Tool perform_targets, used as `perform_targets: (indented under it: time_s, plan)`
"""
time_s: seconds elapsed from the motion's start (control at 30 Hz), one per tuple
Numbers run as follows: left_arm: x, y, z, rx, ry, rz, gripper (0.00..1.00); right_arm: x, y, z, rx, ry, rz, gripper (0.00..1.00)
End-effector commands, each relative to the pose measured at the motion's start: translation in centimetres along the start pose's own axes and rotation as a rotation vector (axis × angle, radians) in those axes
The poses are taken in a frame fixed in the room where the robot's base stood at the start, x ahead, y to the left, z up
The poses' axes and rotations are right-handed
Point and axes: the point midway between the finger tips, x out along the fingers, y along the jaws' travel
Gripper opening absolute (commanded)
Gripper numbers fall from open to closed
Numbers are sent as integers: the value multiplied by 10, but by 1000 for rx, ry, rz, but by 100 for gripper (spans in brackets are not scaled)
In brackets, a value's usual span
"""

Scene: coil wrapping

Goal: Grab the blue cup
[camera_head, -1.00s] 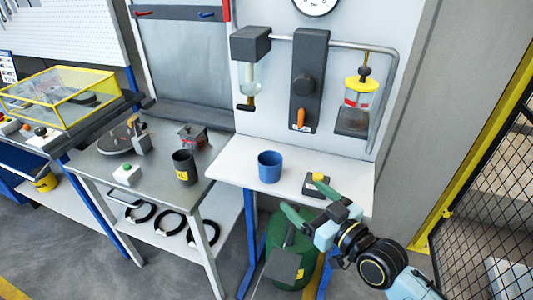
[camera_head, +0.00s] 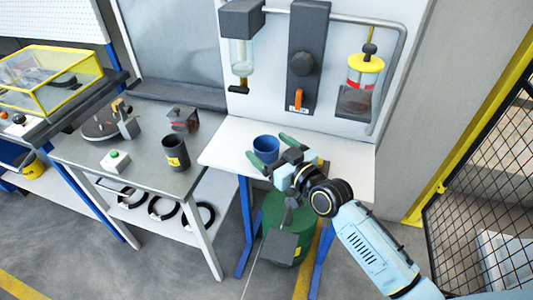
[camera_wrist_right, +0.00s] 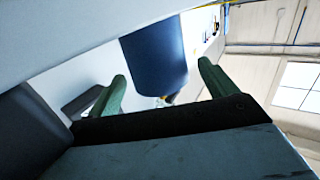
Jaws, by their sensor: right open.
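The blue cup (camera_head: 265,148) stands upright on the white table, below the wall-mounted dispensers. My right gripper (camera_head: 270,152) is at the front of the cup, with its green fingers spread and partly covering it. In the right wrist view the cup (camera_wrist_right: 155,58) shows between and beyond the two green fingers of the open gripper (camera_wrist_right: 160,88). I cannot tell whether a finger touches the cup. My left gripper is not in view.
A black cup with a yellow label (camera_head: 175,152) stands on the grey bench (camera_head: 140,165) to the left. A green barrel (camera_head: 285,225) stands below the white table.

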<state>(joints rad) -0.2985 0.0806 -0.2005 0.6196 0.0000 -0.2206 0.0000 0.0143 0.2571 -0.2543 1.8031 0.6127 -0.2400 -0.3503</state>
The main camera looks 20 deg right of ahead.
Motion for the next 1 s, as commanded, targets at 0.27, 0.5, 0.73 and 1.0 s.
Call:
perform_targets:
  time_s: [0.27,0.5,0.73,1.0]
  plan:
    - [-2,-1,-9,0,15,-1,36,34,0,1,0,1,0,84]
    - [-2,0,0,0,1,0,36,36,0,1,-1,0,0,84]
    - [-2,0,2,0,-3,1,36,36,0,1,-1,0,0,58]
    - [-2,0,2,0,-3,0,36,36,0,1,-1,0,1,37]
